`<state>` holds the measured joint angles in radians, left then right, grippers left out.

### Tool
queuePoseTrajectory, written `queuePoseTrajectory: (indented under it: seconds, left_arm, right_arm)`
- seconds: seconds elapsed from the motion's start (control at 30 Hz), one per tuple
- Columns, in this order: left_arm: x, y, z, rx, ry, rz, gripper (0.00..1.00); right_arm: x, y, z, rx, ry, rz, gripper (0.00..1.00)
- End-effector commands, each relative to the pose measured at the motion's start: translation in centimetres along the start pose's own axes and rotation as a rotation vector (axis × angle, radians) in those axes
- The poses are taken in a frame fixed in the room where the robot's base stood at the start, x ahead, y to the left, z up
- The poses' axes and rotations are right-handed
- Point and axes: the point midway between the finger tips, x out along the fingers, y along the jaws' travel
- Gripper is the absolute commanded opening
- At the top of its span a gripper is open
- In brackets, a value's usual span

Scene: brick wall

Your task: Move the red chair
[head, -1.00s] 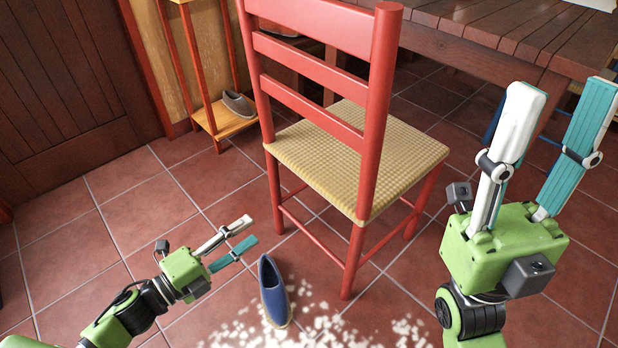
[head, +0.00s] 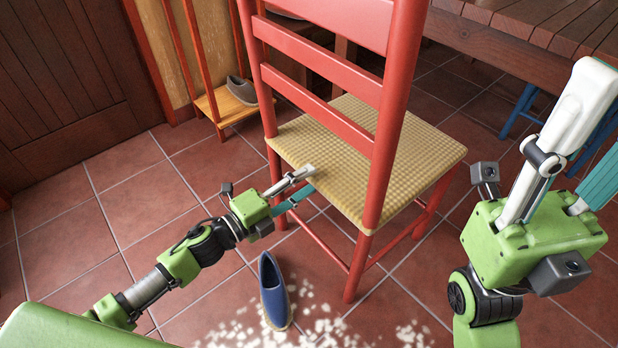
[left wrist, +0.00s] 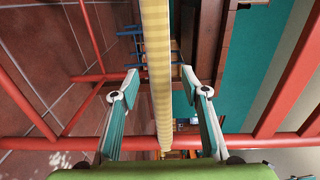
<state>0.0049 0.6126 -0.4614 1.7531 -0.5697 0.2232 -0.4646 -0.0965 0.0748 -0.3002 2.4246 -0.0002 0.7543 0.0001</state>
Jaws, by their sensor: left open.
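The red chair (head: 385,60) stands upright on the tiled floor, with its slatted back toward me and a woven tan seat (head: 330,150). In the left wrist view the seat edge (left wrist: 157,70) runs between the two spread fingers, with gaps on both sides. My right gripper (head: 603,120) is open and empty to the right of the chair, partly cut off by the picture edge.
A blue shoe (head: 272,290) lies on the floor below my left gripper, among white flecks (head: 330,325). A wooden rack (head: 225,103) with a grey shoe (head: 241,90) stands behind on the left. A wooden table (head: 520,40) is behind the chair. The left floor is clear.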

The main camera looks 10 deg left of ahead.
Motion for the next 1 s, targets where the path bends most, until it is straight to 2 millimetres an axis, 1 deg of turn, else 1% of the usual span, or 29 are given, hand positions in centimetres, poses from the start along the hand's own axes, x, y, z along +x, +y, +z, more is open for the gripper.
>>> queuePoseTrajectory:
  seconds: [0.03, 0.1, 0.2, 0.3, 0.53, 0.57, 0.6, 0.67, 0.7, 1.0]
  left_arm:
    - [0.9, -0.2, 0.1, 0.000, -0.001, -0.002, 0.42]
    - [1.8, -0.1, 0.0, -0.001, 0.000, -0.002, 0.42]
    - [2.5, -0.1, 0.0, 0.000, 0.000, -0.001, 0.42]
    - [2.9, 0.0, 0.0, 0.000, 0.001, 0.000, 0.42]
    - [2.9, 0.1, 0.0, 0.000, 0.000, 0.000, 0.42]
    - [2.9, 0.1, 0.0, 0.000, 0.000, 0.000, 0.36]
    - [2.9, 0.1, 0.0, 0.000, 0.000, 0.000, 0.26]
    - [2.9, 0.0, 0.0, 0.000, 0.000, 0.000, 0.10]
    - [2.9, 0.1, 0.0, 0.000, 0.000, 0.000, 0.00]
    - [2.9, 0.3, 0.0, 0.000, 0.000, 0.001, 0.00]
  right_arm:
    - [0.0, 0.0, 0.0, 0.001, -0.004, 0.002, 0.40]
    - [-0.1, 0.0, 0.0, 0.001, -0.006, 0.003, 0.40]
    - [-0.2, 0.0, 0.0, 0.001, -0.007, 0.004, 0.40]
    - [-0.2, 0.0, 0.0, 0.001, -0.006, 0.005, 0.40]
    - [-0.2, 0.0, 0.0, 0.002, -0.007, 0.005, 0.40]
    - [-0.2, 0.0, 0.0, 0.002, -0.007, 0.004, 0.40]
    - [-0.2, 0.0, 0.0, 0.002, -0.007, 0.004, 0.40]
    - [-0.2, 0.0, 0.0, 0.002, -0.007, 0.004, 0.40]
    - [-0.2, 0.0, 0.0, 0.002, -0.008, 0.004, 0.40]
    - [-0.5, 0.0, 0.1, 0.002, -0.009, 0.003, 0.40]
